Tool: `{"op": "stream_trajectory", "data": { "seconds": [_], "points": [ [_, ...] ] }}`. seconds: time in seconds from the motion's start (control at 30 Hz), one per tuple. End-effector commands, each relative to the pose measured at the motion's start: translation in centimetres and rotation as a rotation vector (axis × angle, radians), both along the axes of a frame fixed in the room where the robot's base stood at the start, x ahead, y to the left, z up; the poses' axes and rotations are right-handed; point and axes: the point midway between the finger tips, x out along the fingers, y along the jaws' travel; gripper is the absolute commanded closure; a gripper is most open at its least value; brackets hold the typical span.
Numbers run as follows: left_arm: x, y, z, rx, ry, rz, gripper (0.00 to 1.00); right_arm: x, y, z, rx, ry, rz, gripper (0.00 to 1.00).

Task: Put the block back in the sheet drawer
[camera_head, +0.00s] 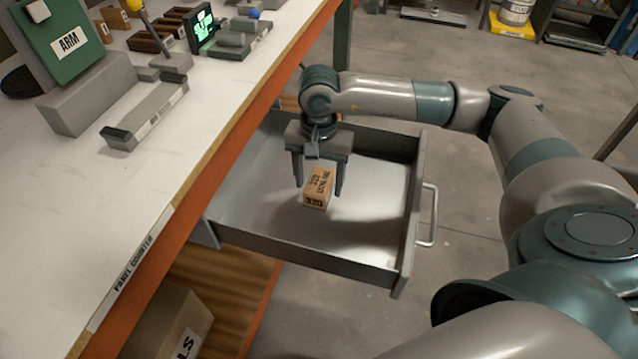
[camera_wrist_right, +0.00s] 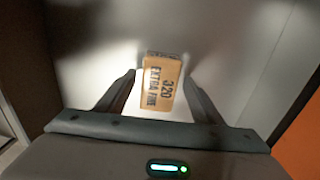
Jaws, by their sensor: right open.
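The block (camera_head: 318,188) is a small tan box with dark print, inside the open grey drawer (camera_head: 300,252) under the counter. In the right wrist view the block (camera_wrist_right: 162,82) reads "320 EXTRA FINE". My right gripper (camera_head: 318,188) points down into the drawer, with its fingers apart on either side of the block. In the wrist view gaps show between the block and both fingers (camera_wrist_right: 160,98). I cannot tell whether the block rests on the drawer floor. My left gripper is not in view.
The white counter (camera_head: 180,225), labelled "PANEL COUNTER", overhangs the drawer's left side. The drawer handle (camera_head: 431,215) is at the right. A cardboard box (camera_head: 165,325) sits below. The drawer floor around the block is clear.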

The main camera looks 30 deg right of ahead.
Motion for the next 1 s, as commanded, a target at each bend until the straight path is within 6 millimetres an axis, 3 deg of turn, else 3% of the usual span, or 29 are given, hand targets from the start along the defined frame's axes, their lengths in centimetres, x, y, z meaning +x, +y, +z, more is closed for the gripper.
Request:
{"op": "stream_trajectory", "data": {
  "seconds": [0.5,0.7,1.0],
  "points": [
    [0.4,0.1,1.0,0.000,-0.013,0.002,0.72,0.1,0.0,8.8,-0.001,-0.003,0.001,0.39],
    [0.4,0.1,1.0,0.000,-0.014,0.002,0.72,0.0,0.0,10.3,-0.002,-0.001,0.002,0.39],
    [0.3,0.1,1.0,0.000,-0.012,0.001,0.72,0.0,0.0,10.5,-0.002,-0.001,0.001,0.39]
  ]
}}
